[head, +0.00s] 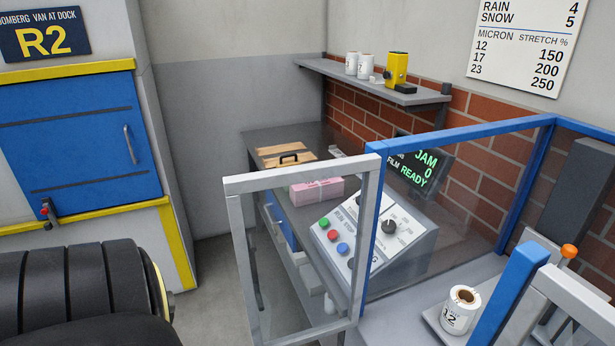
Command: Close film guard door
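A grey-framed door with a clear panel (240,262) stands swung out in the middle of the head view. Its right side meets a blue post (373,185) of the blue-framed guard. A clear panel fills the guard's side between this post and the blue far corner post (528,180). A second grey frame (570,300) shows at the lower right beside a shorter blue post (512,295); I cannot tell whether it is part of the same guard. Neither of my grippers is in view.
A sloped control panel (408,222) and a desk (262,137) with a pink bundle (317,191) stand behind the door. A white roll marked 12 (461,311) sits inside the guard. Grey floor (208,280) shows left of the door.

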